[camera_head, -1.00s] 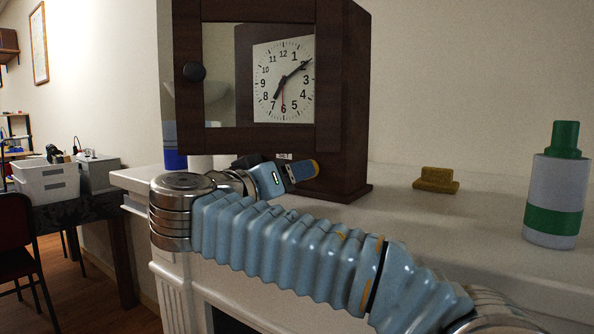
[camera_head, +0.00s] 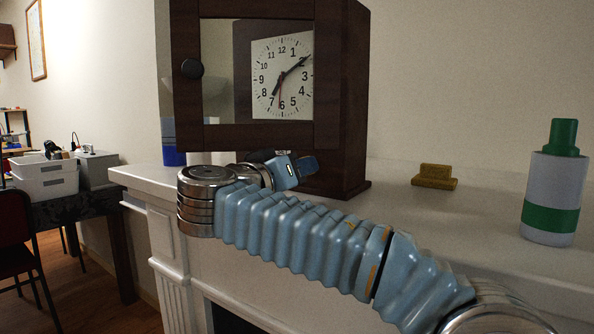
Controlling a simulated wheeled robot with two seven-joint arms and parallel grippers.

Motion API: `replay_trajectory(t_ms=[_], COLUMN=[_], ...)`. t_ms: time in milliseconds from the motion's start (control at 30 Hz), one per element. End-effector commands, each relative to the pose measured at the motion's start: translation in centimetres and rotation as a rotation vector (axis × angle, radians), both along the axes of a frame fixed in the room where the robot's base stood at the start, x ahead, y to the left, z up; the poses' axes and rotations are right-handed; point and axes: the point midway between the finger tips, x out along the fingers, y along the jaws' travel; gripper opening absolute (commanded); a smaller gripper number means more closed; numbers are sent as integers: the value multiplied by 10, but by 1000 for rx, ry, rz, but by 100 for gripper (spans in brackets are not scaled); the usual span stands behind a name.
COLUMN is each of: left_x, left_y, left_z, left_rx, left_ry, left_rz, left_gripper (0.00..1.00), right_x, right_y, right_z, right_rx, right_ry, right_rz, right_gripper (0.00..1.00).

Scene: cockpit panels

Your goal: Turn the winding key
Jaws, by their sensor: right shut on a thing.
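The clock (camera_head: 345,100) is a dark wooden case on the white mantel, with a glazed door, a round dark knob and a white dial (camera_head: 270,90). My right gripper (camera_head: 306,166) is at the lower front of the case, just below the door. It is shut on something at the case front. I take this to be the winding key, but the gripper and wrist hide it. My left gripper is not in view.
A small mustard-coloured block (camera_head: 435,177) and a grey bottle with a green cap (camera_head: 554,185) stand on the mantel (camera_head: 400,210) to the right. A blue object (camera_head: 173,145) is left of the clock. White bins (camera_head: 45,178) sit on a table at the far left.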

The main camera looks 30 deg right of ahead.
Motion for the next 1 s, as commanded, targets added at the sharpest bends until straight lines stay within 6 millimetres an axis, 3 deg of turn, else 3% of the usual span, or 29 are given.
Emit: replay_trajectory(t_ms=[267, 700, 1000], left_x=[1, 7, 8], left_y=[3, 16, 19], left_z=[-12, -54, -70], left_rx=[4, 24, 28], left_ry=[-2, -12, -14], left_rz=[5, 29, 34], left_gripper=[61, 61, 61], right_x=[0, 1, 1], right_y=[1, 1, 1], right_z=[-4, -5, -3], right_rx=[21, 131, 190], right_ry=[-48, -316, -461], right_rz=[2, 1, 1], right_gripper=[6, 6, 6])
